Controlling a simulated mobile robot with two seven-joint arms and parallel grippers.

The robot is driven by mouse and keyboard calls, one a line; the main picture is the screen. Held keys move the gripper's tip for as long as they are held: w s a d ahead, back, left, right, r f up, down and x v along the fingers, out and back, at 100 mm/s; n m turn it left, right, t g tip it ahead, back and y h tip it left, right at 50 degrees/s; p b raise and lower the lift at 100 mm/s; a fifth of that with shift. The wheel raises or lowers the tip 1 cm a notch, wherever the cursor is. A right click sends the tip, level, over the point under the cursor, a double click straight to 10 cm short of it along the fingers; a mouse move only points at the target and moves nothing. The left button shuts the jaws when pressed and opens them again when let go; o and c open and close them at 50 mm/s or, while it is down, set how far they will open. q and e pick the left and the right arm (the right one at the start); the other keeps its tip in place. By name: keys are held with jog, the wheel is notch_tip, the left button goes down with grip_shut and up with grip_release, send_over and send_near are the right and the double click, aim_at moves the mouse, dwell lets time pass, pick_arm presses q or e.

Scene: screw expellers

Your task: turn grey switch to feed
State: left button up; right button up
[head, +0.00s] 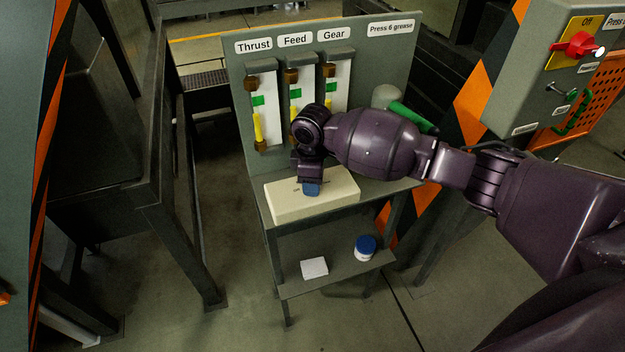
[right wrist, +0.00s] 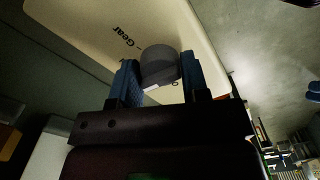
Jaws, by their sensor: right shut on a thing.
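The grey switch (right wrist: 158,62) is a round dark-grey knob on a cream box, seen in the right wrist view. The cream box (head: 342,196) lies on the upper shelf of a grey stand in the head view. The word "Gear" is printed on the box (right wrist: 185,25) beside the knob. My right gripper (right wrist: 159,76) has its two blue fingers on either side of the knob and is shut on it. In the head view the right gripper (head: 311,188) points down at the box and hides the switch. A small pale mark shows by the knob; which label it points to I cannot tell.
Behind the box stands a grey panel (head: 400,60) with gauges labelled Thrust, Feed and Gear. A blue-lidded jar (head: 365,249) and a white block (head: 314,268) sit on the lower shelf. A control cabinet with a red rotary switch (head: 577,46) stands at right.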

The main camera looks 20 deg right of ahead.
jog(key=shift+m, duration=1.9)
jog(key=o, duration=0.9)
notch_tip(320, 180, up, 11)
jog(key=shift+f+b, duration=0.1)
jog(key=shift+b, duration=0.3)
